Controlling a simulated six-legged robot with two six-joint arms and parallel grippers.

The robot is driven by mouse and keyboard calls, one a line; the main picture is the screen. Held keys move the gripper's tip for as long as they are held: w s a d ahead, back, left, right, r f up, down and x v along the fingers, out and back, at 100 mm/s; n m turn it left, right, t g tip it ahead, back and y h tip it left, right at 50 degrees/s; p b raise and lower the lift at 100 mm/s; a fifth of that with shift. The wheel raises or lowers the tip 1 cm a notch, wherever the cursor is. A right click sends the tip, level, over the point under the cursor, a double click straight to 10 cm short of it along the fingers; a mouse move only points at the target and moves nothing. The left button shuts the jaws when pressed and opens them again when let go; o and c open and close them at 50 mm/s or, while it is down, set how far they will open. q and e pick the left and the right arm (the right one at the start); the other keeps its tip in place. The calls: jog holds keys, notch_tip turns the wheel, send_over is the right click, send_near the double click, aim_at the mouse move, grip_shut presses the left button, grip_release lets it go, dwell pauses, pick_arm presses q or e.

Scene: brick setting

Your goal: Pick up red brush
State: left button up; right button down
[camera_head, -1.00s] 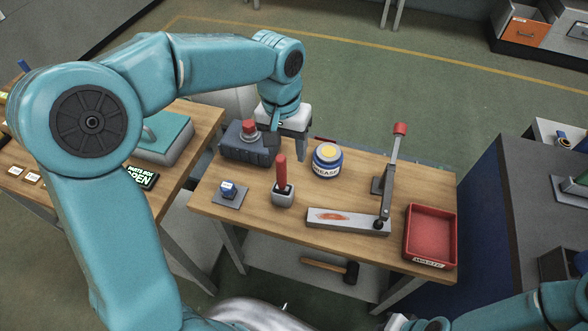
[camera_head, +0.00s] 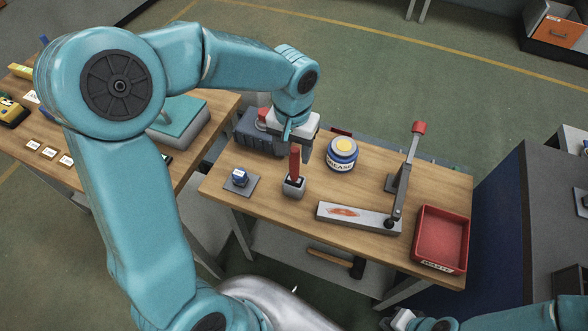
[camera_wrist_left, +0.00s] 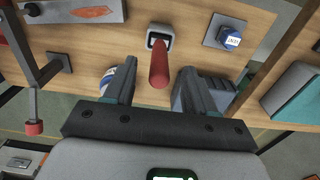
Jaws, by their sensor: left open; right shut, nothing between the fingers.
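The red brush (camera_head: 295,165) stands upright in a small grey holder (camera_head: 294,188) on the wooden workbench. In the left wrist view the red brush (camera_wrist_left: 159,68) points toward the camera, and its holder (camera_wrist_left: 160,36) is beyond it. My left gripper (camera_head: 302,150) is open, above and just behind the brush in the head view. In the left wrist view the fingers of my left gripper (camera_wrist_left: 158,78) lie on either side of the brush handle, with gaps; contact is not visible. My right gripper (camera_head: 400,319) is shut and partly cut off at the bottom edge.
A dark toolbox (camera_head: 258,133) is behind. A lever tool (camera_head: 405,180), a grey plate (camera_head: 350,216) and a red waste tray (camera_head: 441,240) are further right.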

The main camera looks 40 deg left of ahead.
aim_at(295, 157)
pick_arm(q)
jog(key=f, duration=0.2)
jog(key=w+f+p, duration=0.1)
jog(key=f, duration=0.1)
jog(key=shift+w+a, duration=0.15)
jog(key=shift+a, duration=0.05)
jog(key=shift+f, duration=0.45)
jog(key=shift+r, duration=0.1)
jog(key=shift+c, duration=0.3)
grip_shut()
